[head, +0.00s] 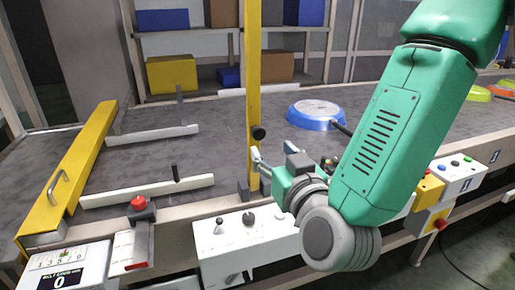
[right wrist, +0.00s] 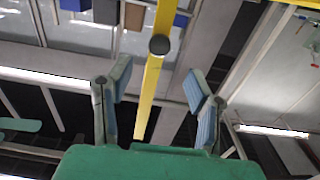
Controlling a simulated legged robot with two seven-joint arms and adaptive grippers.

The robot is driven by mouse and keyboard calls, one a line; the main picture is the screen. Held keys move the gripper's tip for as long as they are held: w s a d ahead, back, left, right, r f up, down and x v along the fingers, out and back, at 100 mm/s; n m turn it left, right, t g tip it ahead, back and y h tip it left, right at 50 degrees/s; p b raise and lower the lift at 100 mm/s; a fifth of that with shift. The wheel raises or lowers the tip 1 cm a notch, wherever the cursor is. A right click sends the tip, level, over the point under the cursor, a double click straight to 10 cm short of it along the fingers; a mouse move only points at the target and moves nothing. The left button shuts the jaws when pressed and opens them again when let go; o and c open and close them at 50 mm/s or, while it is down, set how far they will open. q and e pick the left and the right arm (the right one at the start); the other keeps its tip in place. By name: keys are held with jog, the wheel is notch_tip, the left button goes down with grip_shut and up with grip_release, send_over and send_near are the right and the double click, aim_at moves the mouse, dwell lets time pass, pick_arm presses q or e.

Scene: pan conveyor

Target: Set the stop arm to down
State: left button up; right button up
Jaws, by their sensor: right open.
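The stop arm (head: 253,70) is a yellow bar standing upright at the conveyor's near edge, with a black knob (head: 257,132) low on it. In the right wrist view the yellow bar (right wrist: 148,95) and its round black knob (right wrist: 159,45) show ahead, between the two fingers in the picture. My right gripper (right wrist: 158,83) is open and empty. In the head view it is close to the lower part of the bar, just right of it and below the knob. Whether a finger touches the bar cannot be told. My left gripper is not in view.
A yellow gate with a handle (head: 70,170) crosses the belt at left. White guide rails (head: 150,190) lie on the belt. A blue round pan (head: 315,113) sits beyond my right arm. A red button (head: 138,203) and a white control panel (head: 245,240) line the front.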

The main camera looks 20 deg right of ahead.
aim_at(260, 134)
jog(key=w+b, duration=0.1)
jog(key=w, duration=0.8)
jog(key=shift+a, duration=0.1)
jog(key=shift+r, duration=0.1)
grip_shut()
